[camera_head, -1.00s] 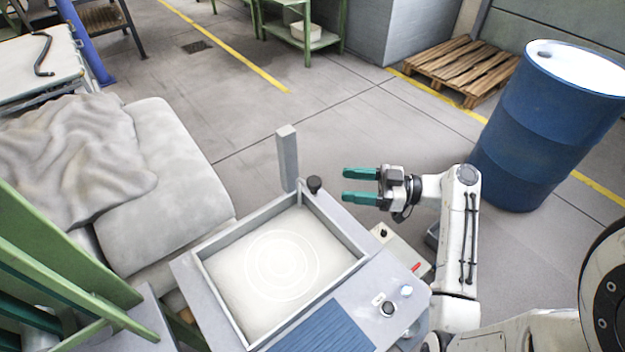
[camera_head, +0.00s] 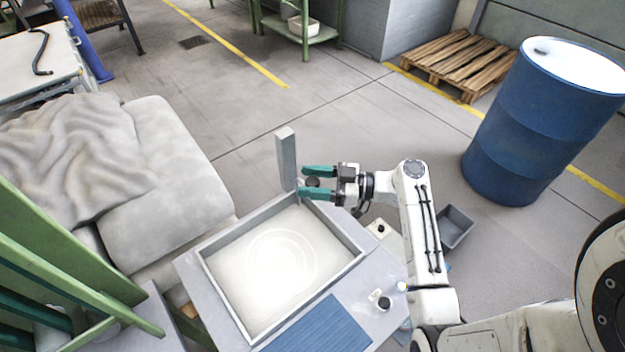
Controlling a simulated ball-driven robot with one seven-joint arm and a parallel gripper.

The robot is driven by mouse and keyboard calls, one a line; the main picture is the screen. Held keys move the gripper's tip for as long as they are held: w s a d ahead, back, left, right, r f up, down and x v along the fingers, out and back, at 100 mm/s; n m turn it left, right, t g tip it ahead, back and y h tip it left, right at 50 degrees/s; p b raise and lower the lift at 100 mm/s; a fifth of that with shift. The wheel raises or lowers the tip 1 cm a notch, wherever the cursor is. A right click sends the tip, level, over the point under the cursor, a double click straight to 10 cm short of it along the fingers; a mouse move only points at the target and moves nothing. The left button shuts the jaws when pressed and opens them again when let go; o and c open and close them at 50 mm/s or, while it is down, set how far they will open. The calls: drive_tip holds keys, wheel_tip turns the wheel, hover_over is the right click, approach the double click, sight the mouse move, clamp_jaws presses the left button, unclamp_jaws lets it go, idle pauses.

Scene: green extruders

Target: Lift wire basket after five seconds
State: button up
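No wire basket can be made out. A grey rectangular basin (camera_head: 349,265) has a pale, bright surface with faint concentric rings inside it. A grey upright post (camera_head: 286,158) stands at its far corner. A dark round knob (camera_head: 312,182) is beside the post. My gripper (camera_head: 312,183) has green fingers pointing left, one on each side of the knob. The fingers look apart, and I cannot tell whether they touch the knob.
The basin's bench has a blue ribbed mat (camera_head: 318,328) and a dark knob (camera_head: 384,303) at the front. A grey bin (camera_head: 456,228) is on the floor to the right. A blue drum (camera_head: 535,125) stands behind it. A grey padded seat (camera_head: 165,180) is at left.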

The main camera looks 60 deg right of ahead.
clamp_jaws()
wheel_tip(320, 180, up, 11)
drive_tip(key=p, duration=0.2)
idle(0.4)
drive_tip(key=shift+w, duration=0.1)
drive_tip(key=shift+c, duration=0.4)
unclamp_jaws()
drive_tip(key=shift+o, duration=0.8)
drive_tip(key=shift+f, duration=0.1)
drive_tip(key=b+v, duration=0.3)
drive_tip(key=v, duration=0.8)
